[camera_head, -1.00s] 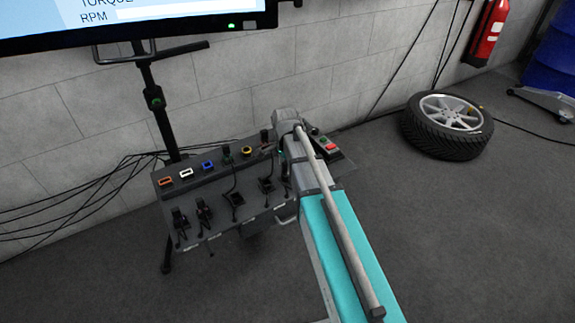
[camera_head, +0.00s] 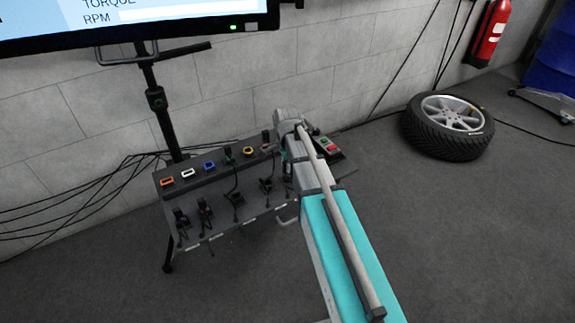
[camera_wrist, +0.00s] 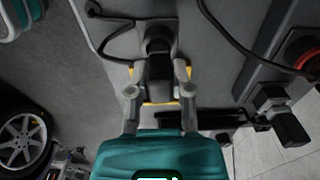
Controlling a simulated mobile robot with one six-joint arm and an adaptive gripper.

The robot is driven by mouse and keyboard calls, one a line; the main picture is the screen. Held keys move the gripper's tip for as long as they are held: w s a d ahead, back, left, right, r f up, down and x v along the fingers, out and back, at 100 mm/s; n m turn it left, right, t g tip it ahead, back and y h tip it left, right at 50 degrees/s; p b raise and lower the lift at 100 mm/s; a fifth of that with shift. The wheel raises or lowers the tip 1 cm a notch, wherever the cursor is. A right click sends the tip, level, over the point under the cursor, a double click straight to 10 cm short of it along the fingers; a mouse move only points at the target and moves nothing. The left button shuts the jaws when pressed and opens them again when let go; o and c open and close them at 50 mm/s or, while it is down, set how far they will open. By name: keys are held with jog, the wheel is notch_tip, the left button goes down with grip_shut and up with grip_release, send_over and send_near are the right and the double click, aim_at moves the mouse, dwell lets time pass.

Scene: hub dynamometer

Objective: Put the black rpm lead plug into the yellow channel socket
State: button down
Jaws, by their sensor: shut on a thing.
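The yellow channel socket (camera_head: 247,151) is in the upper row of the dark sloped panel (camera_head: 215,225) in the head view. No plug shows in it. In the wrist view my gripper (camera_wrist: 158,82) has its two fingers closed on the sides of a black plug (camera_wrist: 158,72). A black lead (camera_wrist: 112,58) curves beside that plug. Yellow edges show around the plug, but I cannot tell what they belong to. In the head view my arm hides the gripped plug, and the gripper is right of the yellow socket. Whether the plug touches the panel is unclear.
Orange (camera_head: 166,182), white (camera_head: 187,173) and blue (camera_head: 209,165) sockets lie left of the yellow one. A plug with a lead stands at the green socket (camera_head: 228,153). Several black plugs stand in the lower row. A red-ringed part (camera_wrist: 305,62) and another black plug (camera_wrist: 285,120) are close by.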

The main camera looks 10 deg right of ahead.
jog(key=shift+r+p, duration=3)
jog(key=shift+r, duration=0.1)
jog(key=w+a, duration=0.2)
jog(key=w, duration=0.5)
jog(key=shift+w+a, duration=0.15)
jog(key=shift+a, duration=0.05)
dwell(0.8)
jog(key=shift+a, duration=0.15)
dwell(0.4)
jog(key=s+a, duration=0.2)
jog(key=a, duration=0.4)
jog(key=shift+s+a, duration=0.2)
jog(key=shift+a, duration=0.2)
dwell(0.8)
jog(key=shift+w, duration=0.1)
dwell(0.3)
